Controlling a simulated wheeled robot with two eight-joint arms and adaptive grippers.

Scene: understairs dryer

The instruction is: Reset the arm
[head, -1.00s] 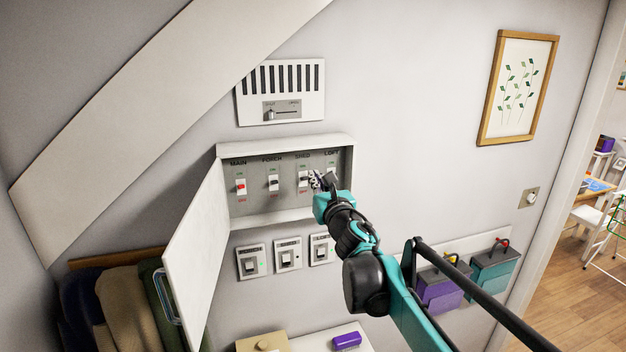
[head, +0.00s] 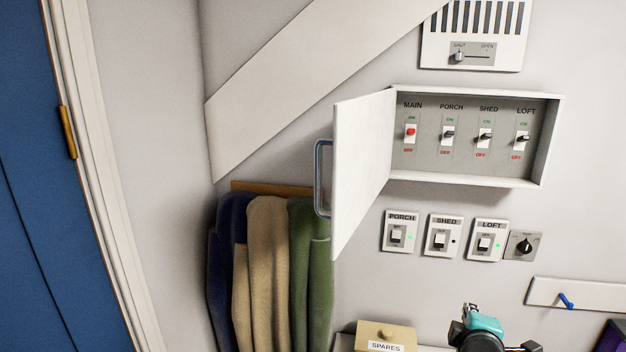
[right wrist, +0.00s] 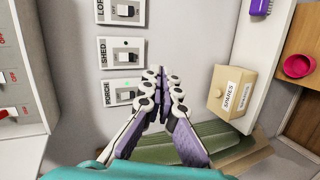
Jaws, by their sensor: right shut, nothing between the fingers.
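My right gripper (head: 470,308) is at the bottom of the head view, low and right of centre, below the open breaker box (head: 552,140) and its switches, touching neither. In the right wrist view my right gripper (right wrist: 165,78) shows its two fingers shut together at the tips, with nothing held. A bit of my teal and black right arm shows behind it in the head view. The rest of that arm is out of the picture. My left gripper is in neither view.
The box door (head: 360,165) stands open to the left. Wall switches PORCH (head: 397,235), SHED (head: 440,238) and LOFT (head: 486,243) sit below the box. Coats (head: 268,270) hang left, and a SPARES box (head: 385,335) stands low. A peg rail (head: 590,295) is at right.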

